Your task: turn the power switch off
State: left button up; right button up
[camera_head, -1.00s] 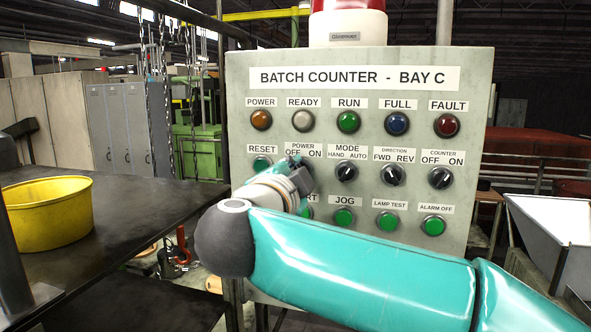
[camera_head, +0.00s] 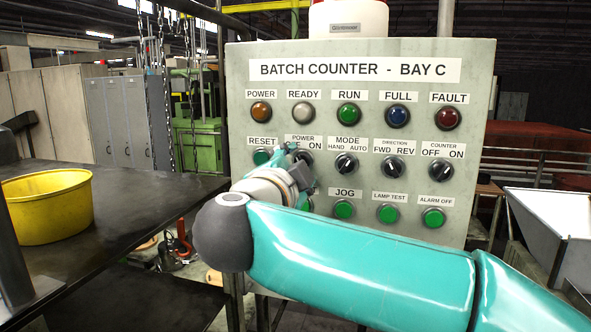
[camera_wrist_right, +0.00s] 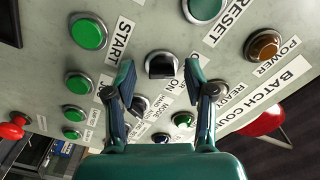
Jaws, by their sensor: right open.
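The power switch is a black rotary knob on the grey control panel (camera_head: 470,80), under a label reading POWER OFF ON. In the head view the power switch (camera_head: 306,158) is partly hidden behind my right gripper (camera_head: 298,166). In the right wrist view the power switch (camera_wrist_right: 161,66) shows clearly between the spread fingertips of my right gripper (camera_wrist_right: 160,78). The fingers are open, one on each side of the knob, with gaps visible. I cannot tell which way the knob points. My left gripper is not in view.
The reset button (camera_head: 262,157) is left of the switch; the mode switch (camera_head: 346,163) is right. The start button (camera_wrist_right: 88,33) is close by in the wrist view. The amber power lamp (camera_head: 261,113) is above. A yellow bin (camera_head: 48,222) stands on a dark table at left.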

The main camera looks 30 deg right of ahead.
jog(key=v, duration=1.1)
jog(key=shift+s+a, duration=0.2)
jog(key=shift+a, duration=0.1)
jog(key=shift+f, duration=0.15)
